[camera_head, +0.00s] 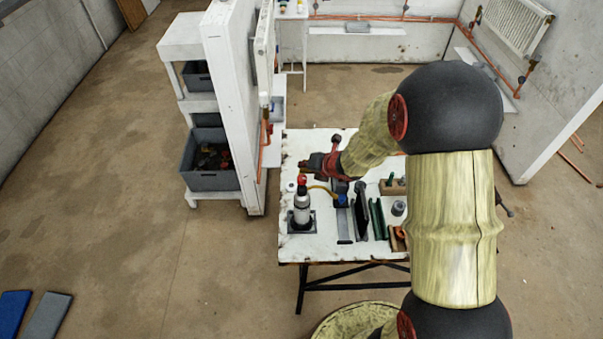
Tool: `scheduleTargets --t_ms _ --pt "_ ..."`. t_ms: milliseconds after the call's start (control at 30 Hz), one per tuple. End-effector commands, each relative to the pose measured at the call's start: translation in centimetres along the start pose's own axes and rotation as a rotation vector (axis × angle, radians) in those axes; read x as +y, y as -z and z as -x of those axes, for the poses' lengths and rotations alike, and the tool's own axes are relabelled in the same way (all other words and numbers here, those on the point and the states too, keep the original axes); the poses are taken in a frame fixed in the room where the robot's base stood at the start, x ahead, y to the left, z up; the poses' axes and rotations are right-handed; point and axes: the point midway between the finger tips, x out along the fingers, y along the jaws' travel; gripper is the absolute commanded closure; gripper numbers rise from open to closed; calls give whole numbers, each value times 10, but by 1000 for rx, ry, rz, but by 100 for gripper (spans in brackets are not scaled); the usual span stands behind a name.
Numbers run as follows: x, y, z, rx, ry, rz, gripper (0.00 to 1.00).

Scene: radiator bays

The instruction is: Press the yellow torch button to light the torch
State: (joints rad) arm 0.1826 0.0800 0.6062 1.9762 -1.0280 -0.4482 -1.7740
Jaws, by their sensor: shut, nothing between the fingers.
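My gripper (313,167) is at the end of my arm over the back left part of the white worktable (316,246). It is shut and empty, seen small and partly hidden by its own wrist. A grey gas bottle (302,207) with a red top stands upright in a dark square base at the table's left. A yellow hose (322,188) runs from the bottle's top to a small blue and dark piece (341,200) with a yellow spot, just below my gripper in the picture. I cannot tell whether that spot is the torch button, nor whether my gripper touches anything.
Dark and green upright plates (377,218), a grey cylinder (398,208) and wooden blocks (392,187) stand right of the torch. A white partition (233,120) with shelves and grey bins (208,180) rises left of the table. The floor at left is mostly clear.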

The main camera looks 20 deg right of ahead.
Motion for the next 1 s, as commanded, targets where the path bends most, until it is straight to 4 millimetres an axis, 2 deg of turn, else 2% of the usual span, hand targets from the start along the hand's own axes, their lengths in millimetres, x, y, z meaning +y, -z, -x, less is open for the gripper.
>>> scheduleTargets --t_ms 767,1000 --pt "-3 3 -3 1 1 0 100" --pt "2 -2 3 0 0 -1 100"
